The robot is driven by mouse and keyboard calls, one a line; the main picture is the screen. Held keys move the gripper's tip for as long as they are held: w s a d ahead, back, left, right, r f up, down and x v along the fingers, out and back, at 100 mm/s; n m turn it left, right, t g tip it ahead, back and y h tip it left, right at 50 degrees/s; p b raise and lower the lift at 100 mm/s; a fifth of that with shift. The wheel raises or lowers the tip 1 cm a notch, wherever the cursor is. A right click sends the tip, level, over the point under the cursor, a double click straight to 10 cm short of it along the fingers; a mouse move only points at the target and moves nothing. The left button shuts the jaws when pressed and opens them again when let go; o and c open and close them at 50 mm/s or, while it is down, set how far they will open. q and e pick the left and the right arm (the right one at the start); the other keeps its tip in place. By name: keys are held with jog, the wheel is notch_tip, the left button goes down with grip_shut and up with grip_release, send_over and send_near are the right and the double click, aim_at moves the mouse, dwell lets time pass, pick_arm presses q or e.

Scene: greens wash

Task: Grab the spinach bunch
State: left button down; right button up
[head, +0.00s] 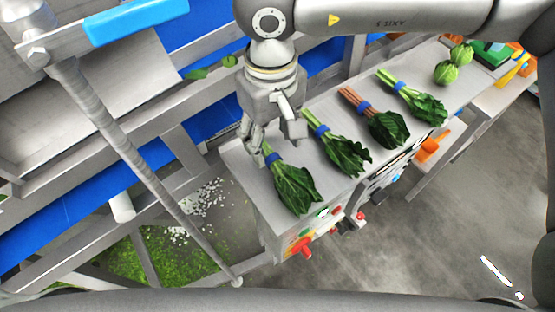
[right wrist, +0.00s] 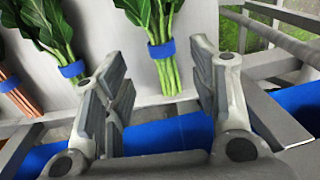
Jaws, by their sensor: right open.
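Several leafy bunches with blue bands lie in a row on a grey counter (head: 240,165). I cannot tell for sure which is spinach. The nearest bunch (head: 294,189) has dark green leaves and green stems. My right gripper (head: 273,138) is open and empty above its stem end. In the right wrist view, that bunch (right wrist: 165,66) lies ahead between the open fingers (right wrist: 158,82), apart from them, stems towards me. A second green bunch (head: 345,150) lies beside it; it also shows in the right wrist view (right wrist: 50,33). My left gripper is not in view.
A bunch with reddish stems (head: 385,128), another green-stemmed bunch (head: 420,104) and round green heads (head: 446,72) lie farther along the counter. Red and green buttons (head: 306,247) sit on its front. Metal rails and a blue belt (head: 60,222) run beside it.

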aim_at(272, 155)
jog(key=f, duration=0.1)
jog(key=f+p, duration=0.2)
jog(key=f, duration=0.1)
jog(key=shift+s, duration=0.3)
jog(key=shift+f, duration=0.35)
jog(key=shift+w, duration=0.1)
jog(key=shift+c, duration=0.4)
jog(key=c, duration=1.1)
jog(key=shift+o, duration=0.2)
jog(key=shift+r, duration=0.15)
